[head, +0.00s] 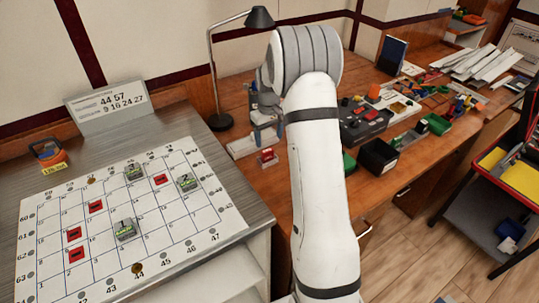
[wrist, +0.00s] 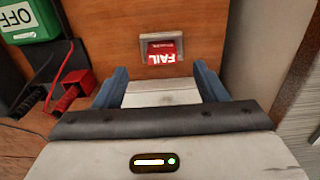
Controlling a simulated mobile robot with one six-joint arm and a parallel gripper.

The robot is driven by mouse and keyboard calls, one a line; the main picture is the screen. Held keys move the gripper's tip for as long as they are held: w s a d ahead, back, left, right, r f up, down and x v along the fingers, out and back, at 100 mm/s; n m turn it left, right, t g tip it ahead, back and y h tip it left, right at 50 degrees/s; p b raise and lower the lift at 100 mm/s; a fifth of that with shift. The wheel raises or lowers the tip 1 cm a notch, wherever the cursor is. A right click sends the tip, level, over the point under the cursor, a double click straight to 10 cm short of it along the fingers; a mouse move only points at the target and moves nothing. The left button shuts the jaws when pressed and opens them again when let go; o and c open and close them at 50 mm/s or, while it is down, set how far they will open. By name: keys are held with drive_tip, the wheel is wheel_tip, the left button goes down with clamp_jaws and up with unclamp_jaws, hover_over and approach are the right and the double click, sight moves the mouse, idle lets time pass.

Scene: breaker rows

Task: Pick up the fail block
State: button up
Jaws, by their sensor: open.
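The fail block (wrist: 163,49) is red with white FAIL lettering and sits in a pale grey surround on the wooden surface. In the wrist view it lies just beyond my gripper (wrist: 160,82), roughly centred between the two blue fingers. The fingers are apart, with nothing held between them. In the head view a small red block (head: 267,157) stands on the wooden desk just below my gripper (head: 264,125); it appears to be the same block. The exact height of the fingers above it is hard to tell.
A grid board (head: 205,215) with red and numbered grey-green pieces is left of the arm. Black boxes (head: 378,157) and clutter fill the desk to the right.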

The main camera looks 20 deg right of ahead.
sight(268, 151)
drive_tip(key=f, duration=0.7)
drive_tip(key=shift+w+a+f+p, duration=0.1)
drive_tip(key=shift+w+f+p, duration=0.15)
drive_tip(key=shift+p, duration=0.15)
drive_tip(key=c, duration=1.1)
